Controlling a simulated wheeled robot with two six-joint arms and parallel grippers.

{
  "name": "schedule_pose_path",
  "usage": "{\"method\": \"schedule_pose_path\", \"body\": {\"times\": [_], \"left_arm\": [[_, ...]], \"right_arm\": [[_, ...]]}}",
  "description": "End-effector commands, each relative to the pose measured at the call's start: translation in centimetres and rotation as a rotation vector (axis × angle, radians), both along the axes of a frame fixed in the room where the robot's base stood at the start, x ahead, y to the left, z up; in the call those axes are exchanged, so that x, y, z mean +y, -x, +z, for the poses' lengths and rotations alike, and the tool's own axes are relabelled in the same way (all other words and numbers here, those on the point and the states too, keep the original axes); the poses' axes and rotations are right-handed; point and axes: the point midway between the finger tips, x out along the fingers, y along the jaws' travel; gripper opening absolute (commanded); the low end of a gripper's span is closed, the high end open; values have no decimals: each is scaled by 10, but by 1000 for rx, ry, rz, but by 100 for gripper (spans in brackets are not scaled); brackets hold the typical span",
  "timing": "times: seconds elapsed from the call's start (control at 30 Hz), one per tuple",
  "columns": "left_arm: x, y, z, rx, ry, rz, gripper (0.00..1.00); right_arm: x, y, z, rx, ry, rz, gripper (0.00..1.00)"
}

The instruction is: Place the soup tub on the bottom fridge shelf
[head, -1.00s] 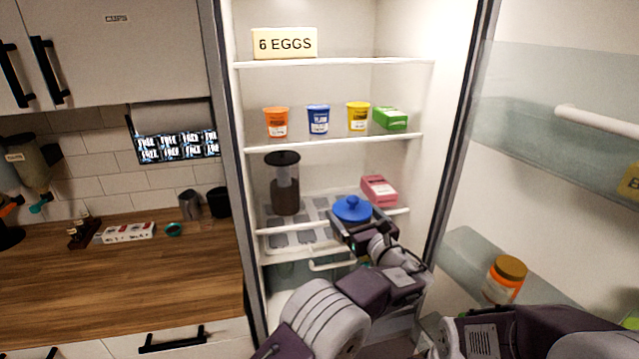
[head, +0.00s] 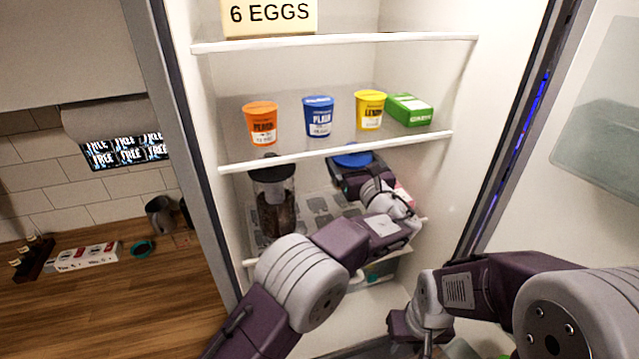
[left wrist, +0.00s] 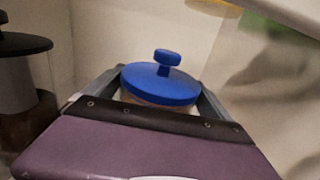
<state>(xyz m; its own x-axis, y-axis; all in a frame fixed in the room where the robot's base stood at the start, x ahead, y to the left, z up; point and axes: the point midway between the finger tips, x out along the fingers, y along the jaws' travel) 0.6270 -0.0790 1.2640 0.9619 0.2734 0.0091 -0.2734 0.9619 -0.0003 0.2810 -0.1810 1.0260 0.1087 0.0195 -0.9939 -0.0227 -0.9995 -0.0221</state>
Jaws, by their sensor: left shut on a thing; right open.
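The soup tub has a blue lid with a knob; in the left wrist view the tub (left wrist: 160,84) sits upright between the two fingers of my left gripper (left wrist: 160,92). In the head view only part of the tub's blue lid (head: 354,158) shows, just below the middle shelf's front edge. My left gripper (head: 352,172) is shut on it, inside the fridge above the bottom shelf (head: 310,215). Whether the tub touches the shelf is hidden. My right gripper (head: 425,325) is low in front of the fridge, empty; its fingers are hard to make out.
A dark lidded jar (head: 273,200) stands left on the bottom shelf. A pink box (head: 403,197) is partly hidden behind my left arm. Tubs, including a blue one (head: 319,117), and a green box (head: 408,109) fill the middle shelf above. The open door is at right.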

Motion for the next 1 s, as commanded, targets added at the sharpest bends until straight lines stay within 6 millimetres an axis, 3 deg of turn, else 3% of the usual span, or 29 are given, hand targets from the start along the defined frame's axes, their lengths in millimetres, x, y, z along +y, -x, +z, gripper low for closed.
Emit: {"method": "schedule_pose_path", "body": {"times": [0.2, 0.37, 0.57, 0.8, 1.0], "left_arm": [[50, -39, -33, 2, -4, 8, 31], [70, -57, -50, 0, -2, 4, 31], [74, -61, -57, -1, 0, 1, 31], [74, -61, -91, 1, -2, 1, 31], [74, -61, -96, -1, 1, 2, 31]], "right_arm": [[0, 0, 15, 0, 0, 0, 41], [0, 0, 20, 0, 0, 0, 41], [0, 0, 20, 0, 0, 0, 41], [0, 0, 34, -1, 0, 0, 41], [0, 0, 32, -1, 0, 0, 41]]}}
